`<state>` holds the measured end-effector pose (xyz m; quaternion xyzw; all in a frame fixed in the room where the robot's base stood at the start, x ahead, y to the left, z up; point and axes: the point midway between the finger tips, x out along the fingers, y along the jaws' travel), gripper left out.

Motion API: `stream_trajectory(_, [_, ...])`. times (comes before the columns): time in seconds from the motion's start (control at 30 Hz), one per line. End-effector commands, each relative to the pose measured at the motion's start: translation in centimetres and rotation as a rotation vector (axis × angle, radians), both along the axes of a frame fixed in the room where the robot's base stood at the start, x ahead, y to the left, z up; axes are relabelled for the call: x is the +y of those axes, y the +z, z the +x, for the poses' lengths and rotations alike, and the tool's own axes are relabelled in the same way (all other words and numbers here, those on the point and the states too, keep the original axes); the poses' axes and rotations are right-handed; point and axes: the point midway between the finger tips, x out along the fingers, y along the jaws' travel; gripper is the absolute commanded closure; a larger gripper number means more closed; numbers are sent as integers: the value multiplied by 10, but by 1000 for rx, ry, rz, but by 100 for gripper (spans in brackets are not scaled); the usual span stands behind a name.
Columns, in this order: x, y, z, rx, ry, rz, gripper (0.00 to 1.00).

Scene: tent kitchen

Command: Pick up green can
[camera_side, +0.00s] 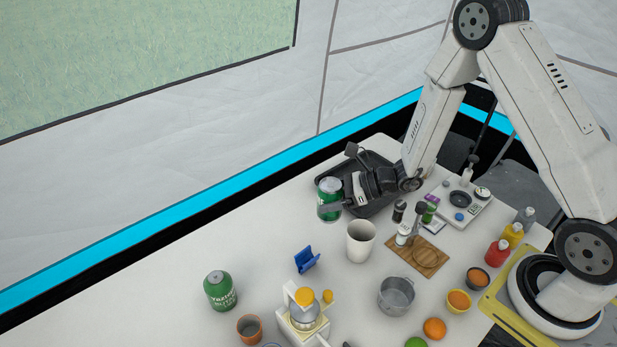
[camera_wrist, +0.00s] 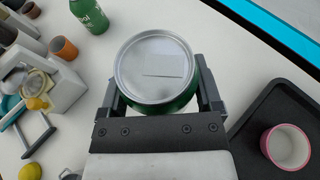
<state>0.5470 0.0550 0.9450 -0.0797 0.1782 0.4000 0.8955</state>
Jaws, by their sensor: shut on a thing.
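A green can (camera_side: 329,187) with a silver lid is held at the far side of the white table in the side view. In the wrist view its round lid (camera_wrist: 155,62) faces the camera, with green body showing below the rim. My gripper (camera_side: 333,206) is shut on the can, one finger on each side of it; the fingers also show in the wrist view (camera_wrist: 160,92). I cannot tell whether the can's base touches the table. A second green can (camera_side: 220,291) with white lettering stands upright nearer the front left; it also shows in the wrist view (camera_wrist: 90,14).
A black tray (camera_side: 381,207) lies beside the held can; a pink-rimmed cup (camera_wrist: 286,147) is in it. The table's left part is clear.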

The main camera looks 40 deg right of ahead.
Motion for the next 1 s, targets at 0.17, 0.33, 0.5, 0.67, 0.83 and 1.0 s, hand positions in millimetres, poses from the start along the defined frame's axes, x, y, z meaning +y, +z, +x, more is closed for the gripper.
stream_trajectory(0.17, [-3,13,-29,1,-3,1,72])
stream_trajectory(0.33, [-6,23,-51,-1,-3,1,72])
stream_trajectory(0.5, [-7,30,-66,0,-1,0,72])
stream_trajectory(0.67, [-8,32,-73,0,-1,0,72])
stream_trajectory(0.83, [-8,34,-75,-1,-1,0,72])
stream_trajectory(1.0, [-8,33,-75,0,-1,0,72])
